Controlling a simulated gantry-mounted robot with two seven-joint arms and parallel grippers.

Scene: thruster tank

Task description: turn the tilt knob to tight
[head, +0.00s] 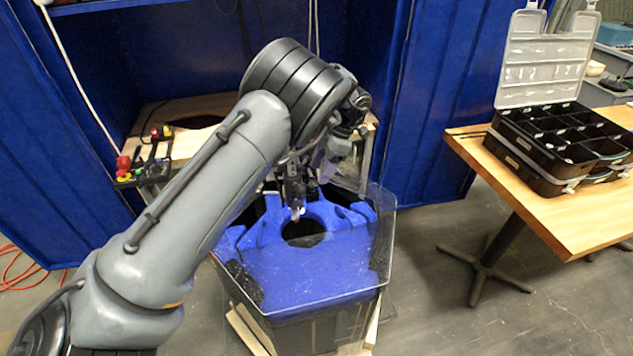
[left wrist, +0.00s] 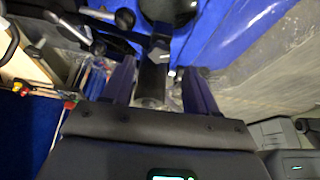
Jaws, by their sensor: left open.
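My left gripper (head: 322,168) is over the back of the clear tank (head: 385,245), partly hidden by its own wrist. In the left wrist view its two dark fingers (left wrist: 158,68) are spread apart. A black shaft (left wrist: 153,78) shows in the gap between them, with a pale round end near the palm. I cannot tell whether the fingers touch it. Levers with dark ball ends (left wrist: 124,18) show beyond the fingers. I cannot make out for certain which part is the tilt knob. The blue thruster-shaped insert (head: 305,265) fills the tank top.
A wooden table (head: 570,225) at the right holds an open black organizer case (head: 545,150). A wooden bench with red buttons (head: 123,163) stands behind the tank at the left. Blue walls (head: 425,110) close off the back.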

